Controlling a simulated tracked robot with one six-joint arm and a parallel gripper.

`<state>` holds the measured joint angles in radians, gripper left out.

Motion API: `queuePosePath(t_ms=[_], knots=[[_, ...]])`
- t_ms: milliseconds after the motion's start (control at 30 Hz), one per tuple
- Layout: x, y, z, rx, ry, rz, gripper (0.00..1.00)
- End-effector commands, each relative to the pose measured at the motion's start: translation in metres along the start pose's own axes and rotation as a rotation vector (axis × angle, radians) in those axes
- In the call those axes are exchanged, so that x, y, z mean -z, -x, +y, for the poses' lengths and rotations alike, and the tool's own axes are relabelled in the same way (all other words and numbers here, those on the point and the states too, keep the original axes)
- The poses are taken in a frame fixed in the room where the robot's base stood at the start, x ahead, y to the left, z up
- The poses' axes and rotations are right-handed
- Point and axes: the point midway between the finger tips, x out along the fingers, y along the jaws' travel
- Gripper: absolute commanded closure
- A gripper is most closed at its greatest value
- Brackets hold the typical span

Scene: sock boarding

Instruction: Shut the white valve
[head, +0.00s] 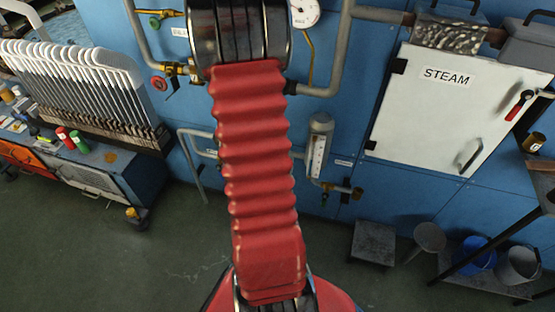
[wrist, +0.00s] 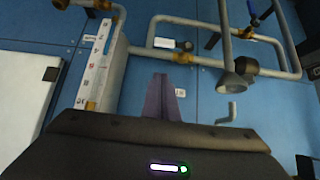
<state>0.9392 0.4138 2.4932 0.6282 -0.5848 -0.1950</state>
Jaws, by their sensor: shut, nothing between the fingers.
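I cannot make out a white valve in either view. My gripper (wrist: 166,82) shows in the wrist view as two dark purple fingers shut together, with nothing between them. The fingers point toward the blue wall, in front of a small white label (wrist: 180,93). Grey pipes (wrist: 180,58) with brass fittings run behind and above them. A blue handle (wrist: 256,20) sits at the upper right of the wrist view. In the head view my red arm hides the gripper and part of the wall.
A white STEAM cabinet (head: 435,110) is at right in the head view. A red valve wheel (head: 159,84) and a gauge (head: 304,12) are on the blue wall. A rack of white boards (head: 80,85) stands left. Buckets (head: 473,254) and a grey stool (head: 374,243) stand on the floor.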

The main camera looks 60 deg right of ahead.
Motion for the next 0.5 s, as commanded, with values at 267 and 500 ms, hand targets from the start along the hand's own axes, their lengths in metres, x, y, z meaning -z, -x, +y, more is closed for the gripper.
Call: queuePosePath(t_ms=[267, 500], knots=[[0.000, -0.025, 0.000, -0.001, 0.000, -0.001, 1.00], [-0.001, -0.050, 0.001, -0.001, -0.001, -0.001, 1.00]])
